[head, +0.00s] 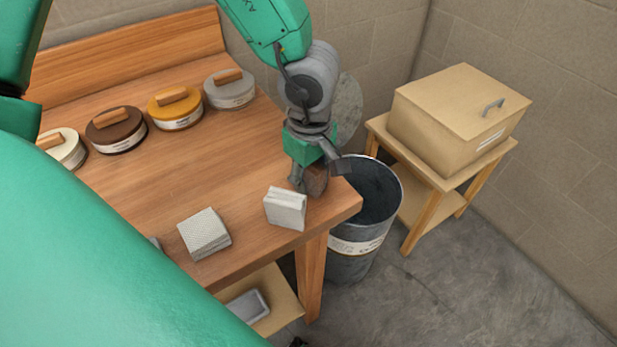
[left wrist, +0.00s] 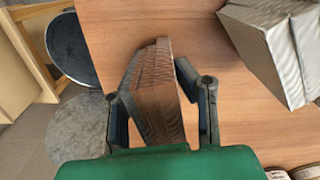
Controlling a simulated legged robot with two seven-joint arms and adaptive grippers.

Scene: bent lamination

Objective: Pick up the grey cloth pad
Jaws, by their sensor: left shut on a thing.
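My left gripper (head: 317,172) is over the table's right corner, shut on a brown block with a ridged side (left wrist: 158,95). The block also shows in the head view (head: 316,183), partly hidden by the fingers. A pale grey pad-like block (head: 285,208) stands on the table just left of and nearer than the gripper; it also shows at the upper right of the left wrist view (left wrist: 270,40). A second pale grey piece with a textured top (head: 204,232) lies farther left. I cannot tell which of these two is the cloth pad. My right gripper is not in view.
Several round lidded tins, among them a yellow one (head: 175,108), line the back of the wooden table (head: 150,180). A dark bin (head: 355,260) stands by the table's right end. A box (head: 460,110) rests on a small stand. The table's middle is clear.

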